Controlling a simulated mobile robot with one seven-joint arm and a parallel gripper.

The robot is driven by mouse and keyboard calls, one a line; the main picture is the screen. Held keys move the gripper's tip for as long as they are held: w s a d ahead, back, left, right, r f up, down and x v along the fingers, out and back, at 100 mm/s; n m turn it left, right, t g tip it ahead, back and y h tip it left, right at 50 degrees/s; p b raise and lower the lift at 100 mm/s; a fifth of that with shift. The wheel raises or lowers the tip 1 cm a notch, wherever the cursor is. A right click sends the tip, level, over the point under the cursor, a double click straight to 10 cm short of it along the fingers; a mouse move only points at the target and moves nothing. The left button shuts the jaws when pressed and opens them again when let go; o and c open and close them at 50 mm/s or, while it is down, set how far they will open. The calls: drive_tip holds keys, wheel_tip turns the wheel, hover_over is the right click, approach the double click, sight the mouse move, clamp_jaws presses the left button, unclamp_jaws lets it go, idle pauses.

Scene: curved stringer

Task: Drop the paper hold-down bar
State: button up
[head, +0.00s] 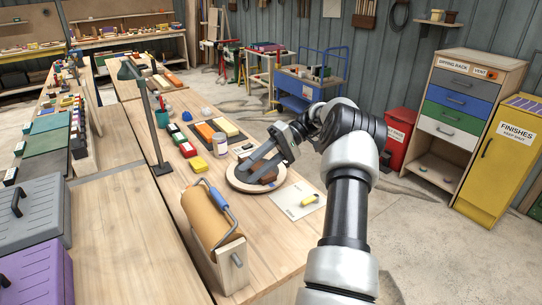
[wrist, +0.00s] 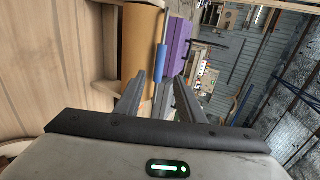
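The paper hold-down bar is a grey metal frame with a blue grip (head: 217,196), beside and above the brown paper roll (head: 207,217) on its wooden stand (head: 232,262) near the bench front. The bar's blue grip also shows in the wrist view (wrist: 161,62), upright in the picture next to the roll (wrist: 139,45). My gripper (head: 246,172) is over the round wooden board, behind and right of the bar, apart from it. In the wrist view its fingers (wrist: 159,78) are spread with nothing held; the blue grip appears beyond the gap between them.
The round board (head: 236,183) carries a brown piece beneath my gripper. Yellow blocks, a jar (head: 220,146) and a desk lamp (head: 160,167) stand left and behind. Grey and purple cases (head: 30,283) sit left.

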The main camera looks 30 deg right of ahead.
drive_tip(key=p+v, duration=0.7)
drive_tip(key=p, duration=0.1)
drive_tip(key=shift+d, duration=0.2)
idle(0.4)
